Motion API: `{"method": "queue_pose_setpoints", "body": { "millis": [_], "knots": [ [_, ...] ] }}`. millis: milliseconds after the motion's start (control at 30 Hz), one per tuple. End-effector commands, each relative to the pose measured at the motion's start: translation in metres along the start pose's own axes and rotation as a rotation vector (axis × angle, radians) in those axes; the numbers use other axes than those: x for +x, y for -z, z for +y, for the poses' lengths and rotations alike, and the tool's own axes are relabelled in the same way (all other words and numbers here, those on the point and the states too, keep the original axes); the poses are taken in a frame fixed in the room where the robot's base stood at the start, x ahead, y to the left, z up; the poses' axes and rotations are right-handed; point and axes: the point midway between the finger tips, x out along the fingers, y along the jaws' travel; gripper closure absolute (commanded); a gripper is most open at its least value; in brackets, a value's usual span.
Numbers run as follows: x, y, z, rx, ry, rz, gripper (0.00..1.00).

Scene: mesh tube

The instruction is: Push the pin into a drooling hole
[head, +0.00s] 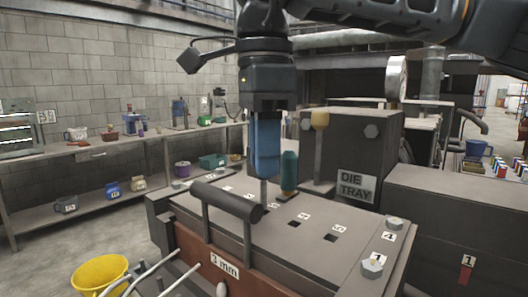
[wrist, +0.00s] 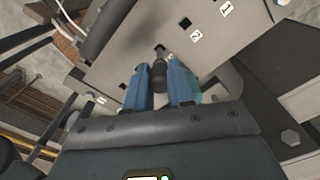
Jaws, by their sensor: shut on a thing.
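My gripper (head: 265,178) hangs over the plate in the head view, its blue fingers shut on a pin (wrist: 158,74). The pin is dark in the wrist view, where it sits between the fingertips. In the head view a thin grey shank (head: 264,193) reaches down from the fingers towards the plate. The plate (head: 315,258) has small square holes, such as one hole (head: 330,238) in front and another hole (wrist: 185,23) beside label 2. Whether the pin tip touches the plate or is in a hole, I cannot tell. I see no clear dripping at any hole.
A teal-handled piece (head: 289,171) stands on the plate close right of my gripper. A dark bar handle (head: 226,200) rises at the plate's front left. The DIE TRAY block (head: 352,160) stands behind. Bolts (head: 372,265) stick up at right. A yellow bucket (head: 99,273) is lower left.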

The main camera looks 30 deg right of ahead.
Motion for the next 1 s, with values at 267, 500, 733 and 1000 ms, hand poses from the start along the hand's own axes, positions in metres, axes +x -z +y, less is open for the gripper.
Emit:
{"method": "queue_pose_setpoints", "body": {
  "millis": [267,500,733,1000],
  "knots": [
    [-0.0001,0.0,0.0,0.0,0.0,0.0,1.0],
    [0.0021,0.0,0.0,0.0,0.0,0.0,1.0],
    [0.0046,-0.0001,0.0,0.0,0.0,0.0,1.0],
    [0.0076,-0.0001,0.0,0.0,0.0,0.0,1.0]
  ]
}}
